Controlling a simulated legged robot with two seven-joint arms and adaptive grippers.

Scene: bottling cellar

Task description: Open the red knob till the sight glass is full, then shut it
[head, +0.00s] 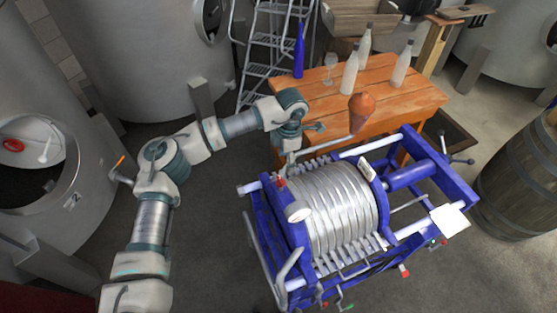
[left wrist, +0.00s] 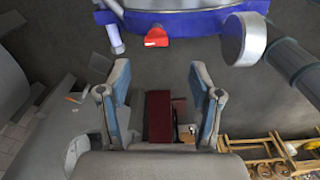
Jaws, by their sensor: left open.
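The blue plate filter press (head: 335,205) stands on the floor at centre right in the head view. A small red knob (head: 281,183) is on its left end, near a round white gauge face (head: 298,211). In the left wrist view the red knob (left wrist: 156,37) is below the blue rim, beyond the fingertips and apart from them. My left gripper (head: 290,158) is just above the knob in the head view; in the left wrist view it is open and empty (left wrist: 160,78). I cannot make out a sight glass with certainty. My right gripper is not in view.
A wooden table (head: 400,103) behind the press holds a blue bottle (head: 299,52), a wine glass (head: 330,66) and several pale bottles. An orange-brown tapered object (head: 361,108) rises behind the press.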

